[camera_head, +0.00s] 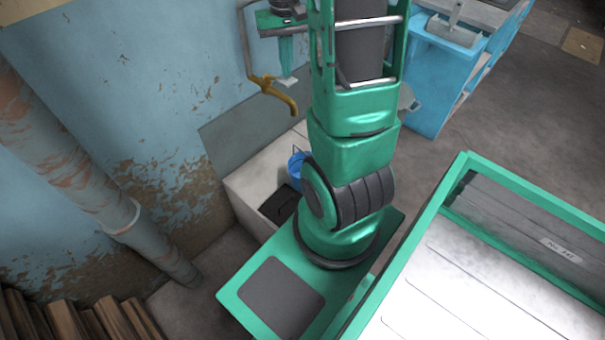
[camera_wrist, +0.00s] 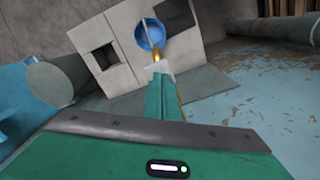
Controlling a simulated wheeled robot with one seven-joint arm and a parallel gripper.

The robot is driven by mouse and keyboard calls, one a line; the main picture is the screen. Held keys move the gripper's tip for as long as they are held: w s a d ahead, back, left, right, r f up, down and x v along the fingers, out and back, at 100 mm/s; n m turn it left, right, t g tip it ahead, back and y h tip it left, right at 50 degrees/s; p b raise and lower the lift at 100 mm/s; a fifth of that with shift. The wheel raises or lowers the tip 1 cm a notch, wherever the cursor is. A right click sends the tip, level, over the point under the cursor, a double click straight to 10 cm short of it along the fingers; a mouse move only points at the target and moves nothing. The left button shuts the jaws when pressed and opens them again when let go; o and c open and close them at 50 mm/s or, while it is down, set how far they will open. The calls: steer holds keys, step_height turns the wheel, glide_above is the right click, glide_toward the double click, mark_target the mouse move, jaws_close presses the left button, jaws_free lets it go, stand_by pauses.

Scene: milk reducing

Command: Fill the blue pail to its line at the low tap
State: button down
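The blue pail (camera_head: 296,167) stands in the pale trough below the tap, partly hidden by my arm in the head view. In the wrist view the round blue pail (camera_wrist: 150,34) lies just beyond the tap. Its line and water level cannot be made out. The brass tap (camera_head: 283,95) sticks out from the wall pipe; its spout (camera_wrist: 156,57) shows in front of the pail. My gripper (camera_head: 288,80) is beside the tap, its green fingers (camera_wrist: 158,74) close together with no gap visible. A small whitish piece is at the fingertips; whether they touch the tap is unclear.
The pale trough block (camera_head: 250,185) has a dark square opening beside the pail. A blue cabinet (camera_head: 440,85) stands at the right. A thick peeling pipe (camera_head: 70,165) runs down the left wall. Wooden slats (camera_head: 95,318) lie at lower left.

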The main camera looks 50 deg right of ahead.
steer(key=shift+f, duration=0.1)
steer(key=shift+f, duration=0.35)
steer(key=shift+f, duration=1.1)
stand_by(6.5)
